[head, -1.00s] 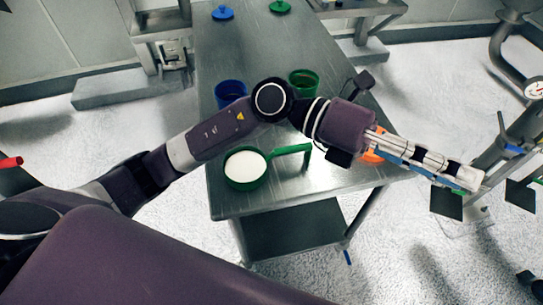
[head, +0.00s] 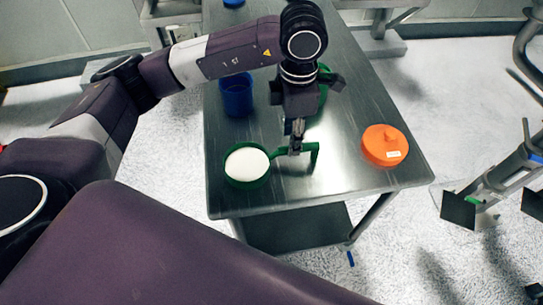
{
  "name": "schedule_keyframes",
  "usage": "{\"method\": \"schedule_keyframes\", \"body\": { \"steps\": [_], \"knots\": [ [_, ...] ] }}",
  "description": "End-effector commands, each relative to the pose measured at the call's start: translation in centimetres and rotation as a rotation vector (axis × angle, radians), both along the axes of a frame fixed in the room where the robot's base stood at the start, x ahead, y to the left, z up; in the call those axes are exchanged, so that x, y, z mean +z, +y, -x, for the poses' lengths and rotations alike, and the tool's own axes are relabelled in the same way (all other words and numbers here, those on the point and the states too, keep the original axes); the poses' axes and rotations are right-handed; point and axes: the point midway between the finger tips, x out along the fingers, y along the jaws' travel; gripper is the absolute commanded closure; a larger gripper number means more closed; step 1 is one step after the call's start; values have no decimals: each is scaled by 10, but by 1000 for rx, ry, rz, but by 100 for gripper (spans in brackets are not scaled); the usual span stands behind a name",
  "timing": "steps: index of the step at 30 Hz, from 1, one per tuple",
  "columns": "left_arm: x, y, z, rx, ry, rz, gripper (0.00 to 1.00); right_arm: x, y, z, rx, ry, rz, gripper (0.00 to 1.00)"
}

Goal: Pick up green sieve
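The green sieve (head: 248,182) holds white powder and sits on the metal table near its front left. Its green handle (head: 311,153) points right and ends in a bent part. My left gripper (head: 296,150) points down at the handle, close to it. Its fingers show edge-on, so I cannot tell whether they are open or shut, or whether they touch the handle. The sieve appears to rest on the table. My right gripper is not in view.
A blue container (head: 236,96) stands behind the sieve. A green container (head: 322,92) is partly hidden behind my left wrist. An orange lidded container (head: 384,146) stands at the table's right. The table (head: 300,196) is clear in front of the handle.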

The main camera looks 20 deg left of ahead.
Motion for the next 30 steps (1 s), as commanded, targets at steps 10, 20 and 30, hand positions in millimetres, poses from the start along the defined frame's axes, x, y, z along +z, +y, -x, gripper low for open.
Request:
{"method": "schedule_keyframes", "body": {
  "steps": [10, 20, 30],
  "knots": [
    [-43, -5, 6, -1, 3, 1, 65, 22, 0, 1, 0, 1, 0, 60],
    [-49, -5, 6, -2, 1, 3, 70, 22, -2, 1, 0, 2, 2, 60],
    [-48, -5, 6, -2, 1, 3, 100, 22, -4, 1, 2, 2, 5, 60]
  ]
}}
